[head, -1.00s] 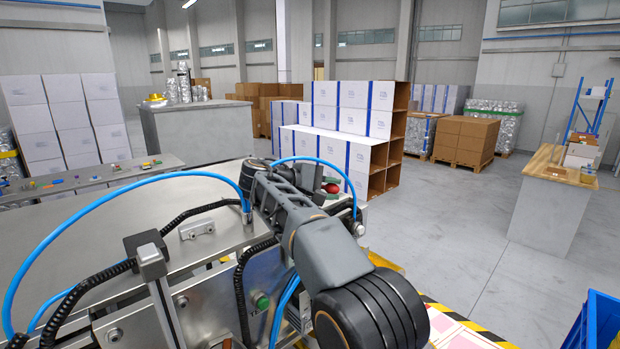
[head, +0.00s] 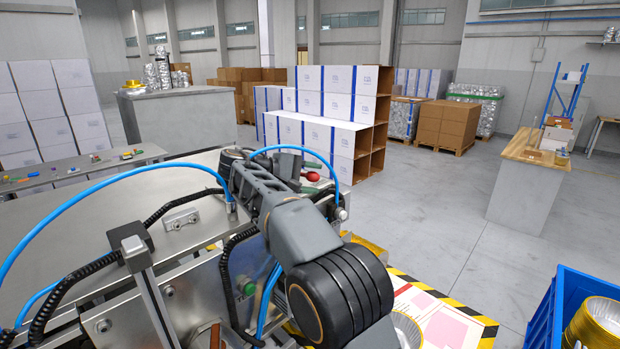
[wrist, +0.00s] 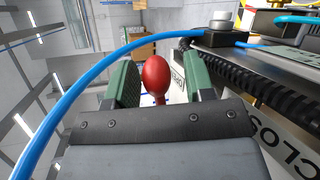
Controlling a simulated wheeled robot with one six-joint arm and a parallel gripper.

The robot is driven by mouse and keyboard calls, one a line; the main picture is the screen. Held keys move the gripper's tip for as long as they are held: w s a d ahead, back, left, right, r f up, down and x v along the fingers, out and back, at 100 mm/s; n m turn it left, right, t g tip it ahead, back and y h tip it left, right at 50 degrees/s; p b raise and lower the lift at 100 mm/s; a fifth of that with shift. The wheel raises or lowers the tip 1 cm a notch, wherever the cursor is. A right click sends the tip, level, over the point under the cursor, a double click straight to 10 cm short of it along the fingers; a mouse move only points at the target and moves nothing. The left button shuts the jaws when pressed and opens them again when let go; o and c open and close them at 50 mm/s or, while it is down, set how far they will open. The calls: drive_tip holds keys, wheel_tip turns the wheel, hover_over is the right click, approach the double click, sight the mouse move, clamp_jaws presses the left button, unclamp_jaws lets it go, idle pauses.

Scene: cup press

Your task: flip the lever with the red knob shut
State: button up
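The red knob (wrist: 156,76) sits between the two green fingers of my gripper (wrist: 160,84) in the wrist view. The fingers are apart, with a gap clearly showing at the right of the knob and a thin one at the left. In the head view the red knob (head: 313,177) shows small just past the end of my arm, with my gripper (head: 309,178) around it. The lever's arm below the knob is mostly hidden behind my gripper, so its angle cannot be told.
The steel press (head: 190,283) fills the lower left, with a green button (head: 250,289) and blue hoses (head: 100,187). A blue hose (wrist: 75,100) arches near my fingers. A blue crate (head: 545,318) with gold bowls (head: 598,322) stands at the right. Open floor (head: 430,215) lies beyond.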

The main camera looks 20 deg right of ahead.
drive_tip(key=shift+r, duration=0.1)
drive_tip(key=p+v, duration=0.2)
drive_tip(key=v, duration=0.9)
drive_tip(key=shift+s+a+r, duration=0.1)
drive_tip(key=shift+a+r, duration=0.2)
drive_tip(key=a+p, duration=0.1)
drive_tip(key=p, duration=0.2)
drive_tip(key=shift+s+a+r, duration=0.15)
drive_tip(key=shift+a, duration=0.05)
drive_tip(key=shift+a+p, duration=0.35)
drive_tip(key=shift+p, duration=0.05)
